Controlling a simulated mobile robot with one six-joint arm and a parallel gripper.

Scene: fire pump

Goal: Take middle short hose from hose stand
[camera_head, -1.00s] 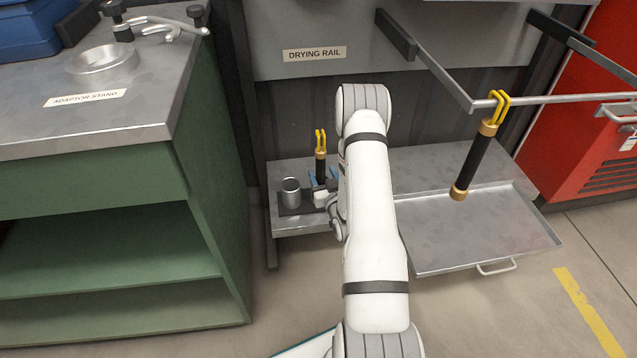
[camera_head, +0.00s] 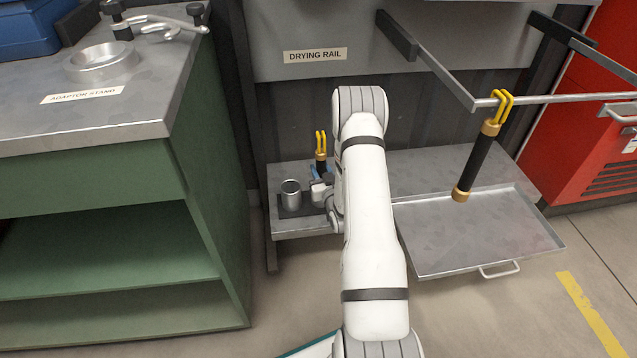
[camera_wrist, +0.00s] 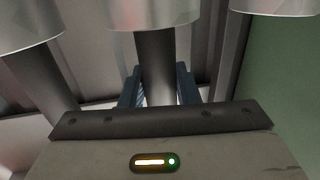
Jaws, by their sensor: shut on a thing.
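The middle short hose, a dark tube with a gold collar and yellow loops (camera_head: 320,147), stands upright at the stand on the low shelf. In the wrist view its dark body (camera_wrist: 158,65) runs into the middle metal cup (camera_wrist: 158,12). My gripper (camera_head: 319,176) is at the hose below its collar. In the wrist view my blue fingers (camera_wrist: 158,86) are shut on the hose from both sides. Another dark tube (camera_wrist: 40,78) stands in the left cup there; my arm hides it in the head view. The outer cup (camera_head: 291,193) looks empty.
A hose with yellow loops (camera_head: 478,160) hangs from the drying rail (camera_head: 550,99) above a metal tray (camera_head: 470,248). A green cabinet (camera_head: 90,185) stands close left of the hose stand. A red cabinet (camera_head: 590,130) is at the right.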

